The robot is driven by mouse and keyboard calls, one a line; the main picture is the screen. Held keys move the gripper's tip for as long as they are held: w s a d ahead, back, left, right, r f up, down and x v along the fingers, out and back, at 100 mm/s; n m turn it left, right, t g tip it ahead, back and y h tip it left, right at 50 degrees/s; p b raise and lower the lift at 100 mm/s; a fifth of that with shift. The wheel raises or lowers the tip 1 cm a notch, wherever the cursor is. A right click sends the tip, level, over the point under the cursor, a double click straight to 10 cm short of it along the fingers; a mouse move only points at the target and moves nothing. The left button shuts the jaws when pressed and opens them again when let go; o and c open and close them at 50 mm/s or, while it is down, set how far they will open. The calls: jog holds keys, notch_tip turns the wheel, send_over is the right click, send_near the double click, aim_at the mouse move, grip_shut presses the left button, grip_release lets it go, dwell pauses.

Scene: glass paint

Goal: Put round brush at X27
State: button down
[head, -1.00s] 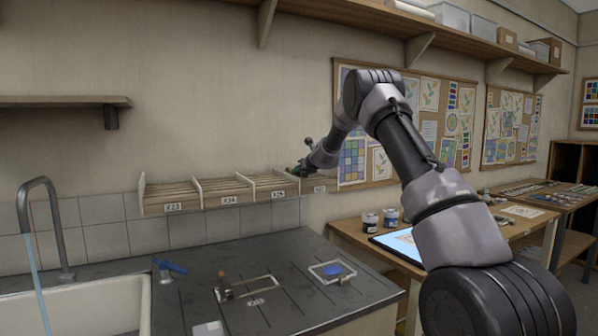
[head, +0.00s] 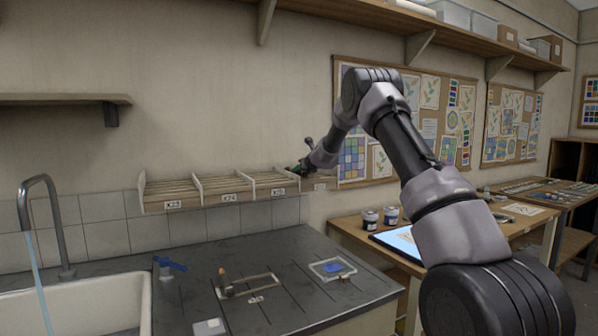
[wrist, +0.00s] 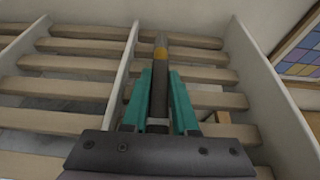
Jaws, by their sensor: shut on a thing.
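My gripper (wrist: 159,88) has teal fingers shut on a thin dark brush (wrist: 160,72) with a brass-coloured band, which I take for the round brush. The brush points away from my gripper, over the slats of the wall rack (wrist: 75,62). It is in the rack's right-hand section in the wrist view, close to the white divider (wrist: 129,60). I cannot tell whether it touches the slats. In the head view my gripper (head: 301,168) is at the right end of the rack (head: 215,199). The label under the rightmost section (head: 320,187) is too small to read surely.
White dividers (head: 198,190) split the rack, with a white side wall (wrist: 258,85) right of the brush. A table with jars (head: 370,219) stands right.

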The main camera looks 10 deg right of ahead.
jog(key=shift+r, duration=0.1)
grip_release()
dwell(0.4)
jog(key=shift+a, duration=0.1)
dwell(0.3)
jog(key=shift+r, duration=4)
